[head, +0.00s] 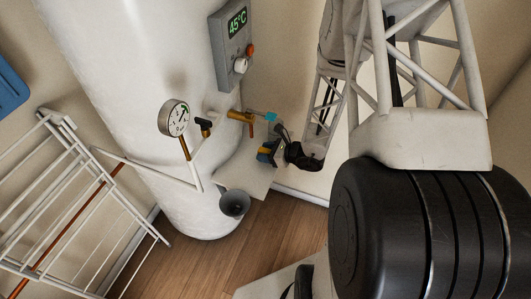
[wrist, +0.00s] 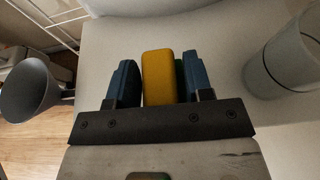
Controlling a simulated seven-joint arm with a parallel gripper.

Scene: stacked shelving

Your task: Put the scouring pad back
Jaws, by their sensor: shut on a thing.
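The scouring pad (wrist: 158,78) is a yellow block with a green layer on its right side, seen in the wrist view. My gripper (wrist: 160,80) has two blue fingers, one on each side of the pad, and is shut on it. In the head view my gripper (head: 268,152) is near the middle, over the right part of a pale shelf (head: 240,179) beside the white tank. The pad is too small there to make out clearly. The shelf surface (wrist: 220,35) also lies beyond the fingers in the wrist view.
A grey funnel (wrist: 30,88) is at the shelf's left edge, and a translucent cup (wrist: 283,65) stands right of my gripper. In the head view, a gauge (head: 173,118), brass valve (head: 240,116) and tank (head: 130,75) are to the left. A white rack (head: 75,205) stands far left.

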